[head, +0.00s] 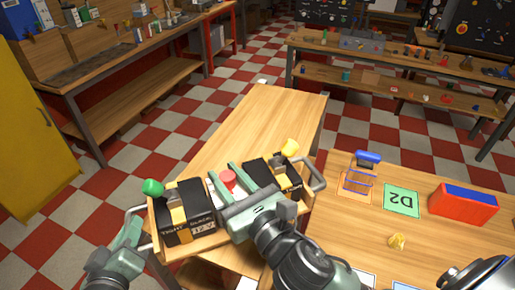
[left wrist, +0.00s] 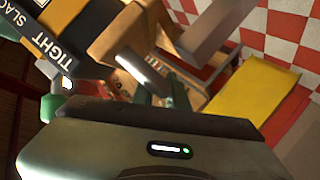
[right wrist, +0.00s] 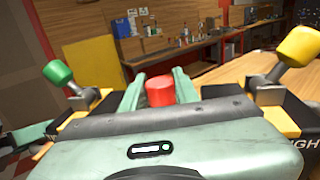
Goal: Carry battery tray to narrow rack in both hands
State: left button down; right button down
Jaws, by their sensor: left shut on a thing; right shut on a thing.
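The battery tray (head: 155,235) is a wooden tray with grey side handles, low in the head view. It carries black boxes with yellow straps, a green knob (head: 152,187), a red knob (head: 228,178) and a yellow knob (head: 290,147). My left gripper (head: 134,228) is shut on the tray's left handle (head: 136,209); the left wrist view shows its fingers (left wrist: 163,92) by the grey bar. My right gripper (head: 223,176) reaches over the tray's middle, its fingers either side of the red knob, also in the right wrist view (right wrist: 160,91). The right handle (head: 318,174) is free.
A narrow wooden table (head: 270,115) stands directly behind the tray, its far top bare. At right, a worktable (head: 430,165) holds a green D2 card (head: 401,200), a red-blue box (head: 463,204) and a blue item (head: 367,158). A yellow cabinet (head: 35,135) stands left; open chequered floor lies between.

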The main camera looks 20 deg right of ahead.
pick_arm(q)
jog(key=shift+f, duration=0.35)
pick_arm(e)
jog(key=shift+f, duration=0.2)
pick_arm(q)
jog(key=c, duration=1.5)
grip_release()
pick_arm(e)
jog(key=c, duration=1.2)
grip_release()
pick_arm(q)
jog(key=shift+o, duration=0.5)
pick_arm(e)
jog(key=shift+o, duration=0.7)
jog(key=shift+s, duration=0.1)
pick_arm(q)
jog(key=shift+r, duration=0.2)
